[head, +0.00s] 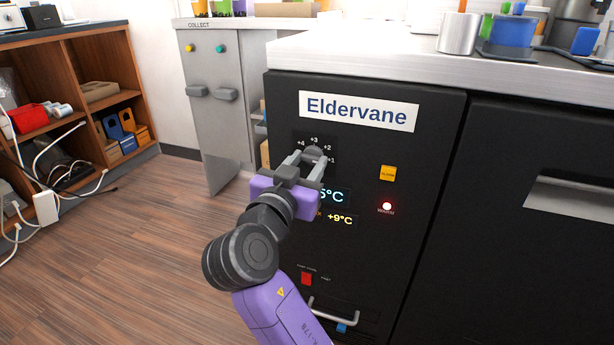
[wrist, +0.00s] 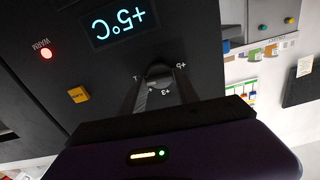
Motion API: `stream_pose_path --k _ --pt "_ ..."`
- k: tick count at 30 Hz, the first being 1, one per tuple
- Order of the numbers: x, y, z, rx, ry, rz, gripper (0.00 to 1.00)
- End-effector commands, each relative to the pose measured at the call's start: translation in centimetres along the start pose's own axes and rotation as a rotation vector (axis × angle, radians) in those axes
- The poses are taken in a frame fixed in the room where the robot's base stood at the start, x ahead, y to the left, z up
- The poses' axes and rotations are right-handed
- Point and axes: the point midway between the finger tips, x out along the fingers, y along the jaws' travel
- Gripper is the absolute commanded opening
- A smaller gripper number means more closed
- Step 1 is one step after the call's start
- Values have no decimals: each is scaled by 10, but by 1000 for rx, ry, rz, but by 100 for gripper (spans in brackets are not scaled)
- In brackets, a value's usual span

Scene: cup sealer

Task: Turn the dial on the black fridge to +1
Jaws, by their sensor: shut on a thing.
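The black fridge (head: 362,268) with the "Eldervane" label stands ahead in the head view; its dark front also shows in the wrist view (wrist: 60,105). The dial (head: 315,153) sits below the label, with white marks around it, among them +4, +3, +2 and +1. My gripper (head: 313,160) is shut on the dial, one finger on each side. In the wrist view the fingers (wrist: 160,92) close around the dial (wrist: 159,71). The fingers hide much of the dial, so I cannot tell which mark it points to.
A display reading +5°C (wrist: 122,21) is below the dial, with a smaller +9°C readout (head: 340,219). A lit red WARM lamp (head: 387,206) and a yellow button (head: 388,173) are to the right. A red switch (head: 306,279) and a handle (head: 333,311) are lower down.

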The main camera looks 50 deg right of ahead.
Motion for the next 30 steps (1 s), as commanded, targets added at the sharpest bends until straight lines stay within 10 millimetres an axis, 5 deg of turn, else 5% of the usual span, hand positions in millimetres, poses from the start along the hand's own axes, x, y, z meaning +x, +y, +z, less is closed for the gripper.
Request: stream_pose_path --k 24,25,28,30 --pt "0 0 2 118 -5 2 0" --pt "0 0 2 118 -5 2 41" --pt "0 0 2 118 -4 1 59" --pt "0 0 1 118 -3 1 59"
